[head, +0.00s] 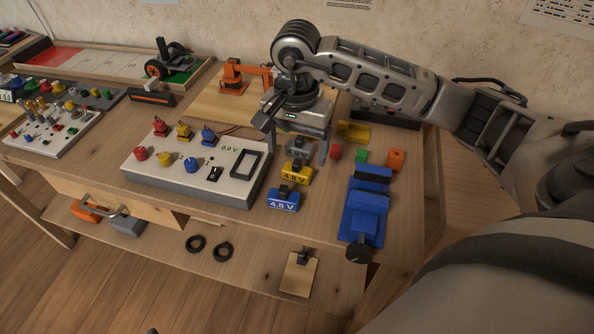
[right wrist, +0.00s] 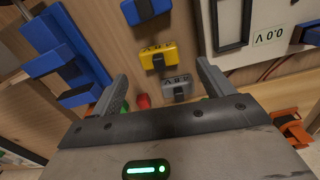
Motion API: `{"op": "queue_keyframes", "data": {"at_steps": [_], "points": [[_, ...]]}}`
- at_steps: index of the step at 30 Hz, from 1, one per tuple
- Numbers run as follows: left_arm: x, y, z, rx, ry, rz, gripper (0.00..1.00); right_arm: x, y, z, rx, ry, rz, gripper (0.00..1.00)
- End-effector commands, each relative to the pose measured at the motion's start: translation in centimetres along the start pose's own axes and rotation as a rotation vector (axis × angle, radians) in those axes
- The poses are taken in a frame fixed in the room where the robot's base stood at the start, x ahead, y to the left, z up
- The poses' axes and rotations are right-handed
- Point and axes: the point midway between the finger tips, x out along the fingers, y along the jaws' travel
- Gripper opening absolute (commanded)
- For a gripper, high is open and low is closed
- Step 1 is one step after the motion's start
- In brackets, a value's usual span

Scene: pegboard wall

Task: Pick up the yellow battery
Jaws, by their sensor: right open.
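My right gripper (head: 297,142) is open and empty, above the batteries near the grey one. In the right wrist view its fingers (right wrist: 162,74) are spread, with the yellow battery beyond and between the tips. My left gripper is not in view.
The white meter panel (head: 190,185) with knobs and plugs is left of the batteries. A blue vise (head: 366,210) stands to the right at the front. Red (head: 336,152), green (head: 361,156) and orange (head: 396,160) blocks lie behind it.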

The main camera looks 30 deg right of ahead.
Motion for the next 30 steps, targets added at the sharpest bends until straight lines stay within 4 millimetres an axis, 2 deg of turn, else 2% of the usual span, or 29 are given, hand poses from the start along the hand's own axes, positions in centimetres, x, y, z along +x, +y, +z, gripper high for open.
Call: {"op": "queue_keyframes", "data": {"at_steps": [5, 15, 23, 24, 29, 30], "points": [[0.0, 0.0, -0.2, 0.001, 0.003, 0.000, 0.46, 1.1, 0.0, 0.1, 0.000, -0.001, 0.001, 0.80], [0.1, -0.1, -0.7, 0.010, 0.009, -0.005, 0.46, 5.6, 0.1, 0.4, 0.001, -0.002, -0.001, 0.80], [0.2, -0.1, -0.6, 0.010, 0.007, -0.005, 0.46, 5.9, 0.1, 0.3, 0.000, 0.000, -0.001, 0.80], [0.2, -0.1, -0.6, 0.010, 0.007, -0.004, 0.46, 5.9, 0.1, 0.3, 0.000, 0.000, -0.001, 0.74], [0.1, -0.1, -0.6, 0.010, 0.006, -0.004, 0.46, 5.9, 0.1, 0.3, 0.000, 0.000, -0.001, 0.30], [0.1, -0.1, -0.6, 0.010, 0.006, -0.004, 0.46, 5.9, 0.1, 0.3, 0.000, 0.000, -0.001, 0.29]]}}
